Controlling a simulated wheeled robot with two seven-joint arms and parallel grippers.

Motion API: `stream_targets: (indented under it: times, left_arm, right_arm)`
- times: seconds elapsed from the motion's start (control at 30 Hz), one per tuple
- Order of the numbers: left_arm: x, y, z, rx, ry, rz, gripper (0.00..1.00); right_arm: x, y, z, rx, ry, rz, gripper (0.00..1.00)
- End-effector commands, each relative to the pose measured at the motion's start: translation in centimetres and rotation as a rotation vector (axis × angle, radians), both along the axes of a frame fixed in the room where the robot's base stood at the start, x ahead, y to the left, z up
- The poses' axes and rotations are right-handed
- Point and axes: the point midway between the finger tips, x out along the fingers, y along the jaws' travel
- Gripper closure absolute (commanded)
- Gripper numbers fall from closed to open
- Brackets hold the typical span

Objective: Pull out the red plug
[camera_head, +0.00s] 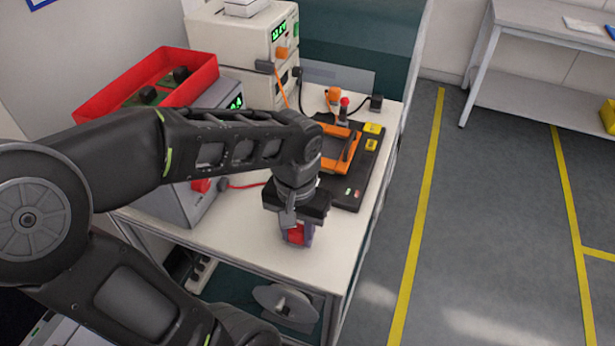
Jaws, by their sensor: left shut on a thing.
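My left gripper (297,232) points down over the near part of the white bench top. It is shut on a red piece, which looks like the red plug (296,234), though the fingers hide part of it. The plug is apart from the grey device (190,212) at the bench's left side. A red block (201,185) shows on that device's front, beside a dark round part. A red cable (246,186) runs from there to the right and goes out of sight behind my left wrist. My right gripper is not in view.
A black fixture with an orange frame (345,150) and yellow buttons stands right of my wrist. A red bin (140,85) sits on the devices at left. Beige instruments (230,40) stand behind. The bench top (245,240) is clear around the gripper.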

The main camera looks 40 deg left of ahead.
Motion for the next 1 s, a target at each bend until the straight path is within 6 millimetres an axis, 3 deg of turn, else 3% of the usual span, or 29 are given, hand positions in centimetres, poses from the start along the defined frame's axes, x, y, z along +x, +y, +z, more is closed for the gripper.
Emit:
stream_targets:
  times: [0.23,0.27,0.53,0.73,1.0]
  left_arm:
    - [0.0,0.0,0.01,0.0,0.0,0.0,1.0]
    - [0.0,0.0,0.01,0.0,0.0,0.0,0.67]
    - [0.0,0.0,0.01,0.0,0.0,0.0,0.45]
    - [0.0,0.01,0.0,0.0,0.0,0.0,0.44]
    - [0.0,0.01,0.0,0.0,0.0,0.0,0.21]
  right_arm:
    - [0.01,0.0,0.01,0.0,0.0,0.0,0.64]
    - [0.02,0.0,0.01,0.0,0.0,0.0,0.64]
    - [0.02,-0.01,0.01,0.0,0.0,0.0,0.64]
    - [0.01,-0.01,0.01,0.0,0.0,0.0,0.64]
    - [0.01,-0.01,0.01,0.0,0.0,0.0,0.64]
